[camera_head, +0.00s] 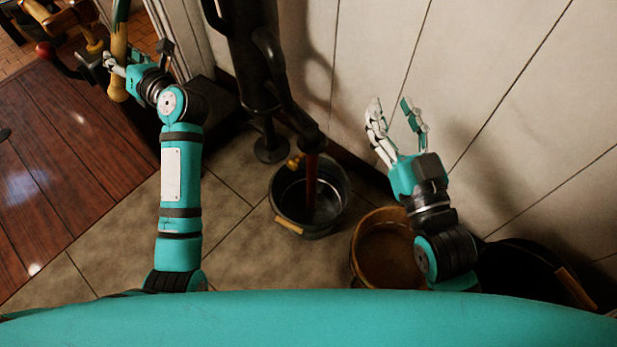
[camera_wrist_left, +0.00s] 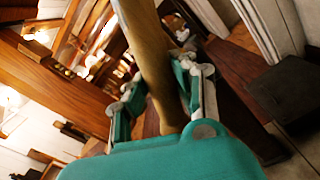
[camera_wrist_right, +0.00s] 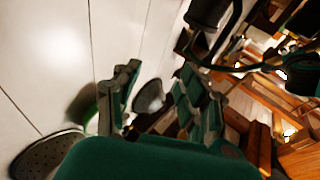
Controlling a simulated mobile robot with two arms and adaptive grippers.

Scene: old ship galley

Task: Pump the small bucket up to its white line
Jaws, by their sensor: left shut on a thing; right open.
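The black pump (camera_head: 252,70) stands against the pale wall, its spout (camera_head: 312,140) over the small dark bucket (camera_head: 290,192). A narrow reddish streak (camera_head: 312,175) runs from the spout into the bucket; I cannot tell how full it is or make out the white line. My left gripper (camera_head: 122,66) is shut on a wooden handle (camera_head: 119,45) at the upper left; the handle (camera_wrist_left: 150,55) also passes between its fingers in the left wrist view. My right gripper (camera_head: 390,108) is open and empty, raised near the wall, right of the bucket.
A wooden tub (camera_head: 358,250) stands on the tiles right of the small bucket, partly behind my right arm. A larger black container (camera_head: 515,262) is at the lower right. A red-knobbed lever (camera_head: 48,50) and a dark wooden surface (camera_head: 70,165) are at left. Tiles left of the bucket are clear.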

